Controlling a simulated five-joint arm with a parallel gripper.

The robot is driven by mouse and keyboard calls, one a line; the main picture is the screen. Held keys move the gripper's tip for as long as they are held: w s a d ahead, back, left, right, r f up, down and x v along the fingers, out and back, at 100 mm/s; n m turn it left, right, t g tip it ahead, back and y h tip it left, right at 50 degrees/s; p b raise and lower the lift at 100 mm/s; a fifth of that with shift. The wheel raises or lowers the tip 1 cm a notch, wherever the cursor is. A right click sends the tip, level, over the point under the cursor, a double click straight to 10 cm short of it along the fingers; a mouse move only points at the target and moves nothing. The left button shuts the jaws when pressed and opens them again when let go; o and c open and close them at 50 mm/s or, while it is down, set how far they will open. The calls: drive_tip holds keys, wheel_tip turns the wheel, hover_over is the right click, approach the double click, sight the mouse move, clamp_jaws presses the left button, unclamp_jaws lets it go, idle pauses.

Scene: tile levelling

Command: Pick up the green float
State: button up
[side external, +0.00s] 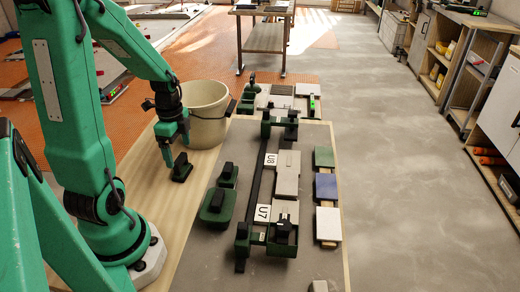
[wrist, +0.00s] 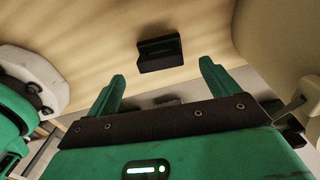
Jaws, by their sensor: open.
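A small dark green block with a black grip (side external: 181,167) stands on the pale wooden board, just below my gripper (side external: 177,152). In the wrist view this block (wrist: 158,54) lies ahead of and between the open fingertips (wrist: 162,70), apart from them. Two more green pieces with black grips rest on the grey surface: a larger, wide one (side external: 215,207) and a smaller one (side external: 228,175) behind it. I cannot tell for certain which of these is the green float. My gripper is open and empty.
A cream bucket (side external: 207,112) stands close behind my gripper, to the right. A dark rail frame (side external: 255,165) with U7 and U8 labels and grey tiles (side external: 287,175) is right of the green pieces. Green, blue and white tiles (side external: 326,187) line the right edge.

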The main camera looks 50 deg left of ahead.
sight(180, 158)
drive_tip(key=shift+f, duration=0.65)
drive_tip(key=shift+a+f, duration=0.1)
drive_tip(key=shift+f, duration=2.5)
drive_tip(key=c, duration=1.5)
drive_tip(key=shift+r, duration=2.15)
drive_tip(key=w+d+r, duration=0.1)
drive_tip(key=d+r, duration=0.5)
drive_tip(key=d, duration=0.5)
drive_tip(key=shift+w+d+r, duration=0.3)
drive_tip(key=shift+r, duration=0.1)
